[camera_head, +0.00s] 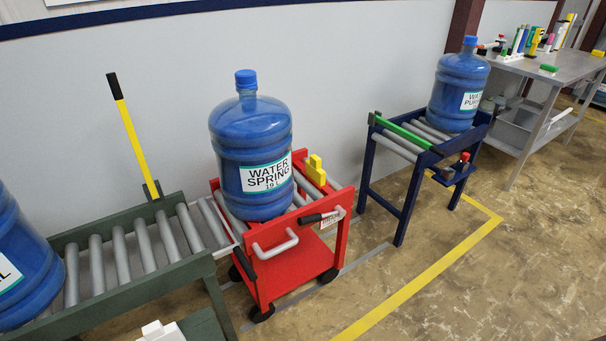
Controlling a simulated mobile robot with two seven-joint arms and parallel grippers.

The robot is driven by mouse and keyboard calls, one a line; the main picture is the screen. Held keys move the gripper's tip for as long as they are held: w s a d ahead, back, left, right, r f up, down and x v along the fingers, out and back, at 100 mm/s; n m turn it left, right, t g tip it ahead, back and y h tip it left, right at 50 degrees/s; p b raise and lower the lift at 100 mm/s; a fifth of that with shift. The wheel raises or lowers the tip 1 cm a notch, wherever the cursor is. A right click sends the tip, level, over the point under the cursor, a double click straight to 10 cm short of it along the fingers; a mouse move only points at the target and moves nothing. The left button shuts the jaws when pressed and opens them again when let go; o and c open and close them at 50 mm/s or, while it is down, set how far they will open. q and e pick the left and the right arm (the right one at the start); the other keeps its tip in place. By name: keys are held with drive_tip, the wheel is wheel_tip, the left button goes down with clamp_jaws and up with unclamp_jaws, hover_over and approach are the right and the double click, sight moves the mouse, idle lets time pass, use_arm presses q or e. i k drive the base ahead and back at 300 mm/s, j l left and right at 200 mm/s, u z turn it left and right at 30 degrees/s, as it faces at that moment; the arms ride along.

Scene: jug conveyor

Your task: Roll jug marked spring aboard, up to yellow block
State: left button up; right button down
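The blue jug marked WATER SPRING (251,140) stands upright on the rollers of the red cart (290,268). The yellow block (316,169) sits at the cart's far right side, right of the jug. A short stretch of rollers shows between the jug and the block, so they look apart. The cart stands at the right end of the green roller conveyor (110,290), with its rollers roughly in line with the conveyor's.
Another blue jug (20,260) stands on the conveyor at the left edge. A yellow and black lever (135,140) rises behind the conveyor. A jug marked PU... (458,90) stands on a dark blue roller stand (400,205). A grey workbench (560,68) is at the right.

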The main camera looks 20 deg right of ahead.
sight(251, 134)
drive_tip(key=i+l, duration=0.15)
drive_tip(key=l, duration=0.15)
drive_tip(key=i+l+u, duration=0.1)
drive_tip(key=l, duration=0.15)
drive_tip(key=i+l+u, duration=0.1)
drive_tip(key=l, duration=0.2)
drive_tip(key=i+l, duration=0.4)
drive_tip(key=l+u, duration=0.05)
drive_tip(key=l, duration=0.05)
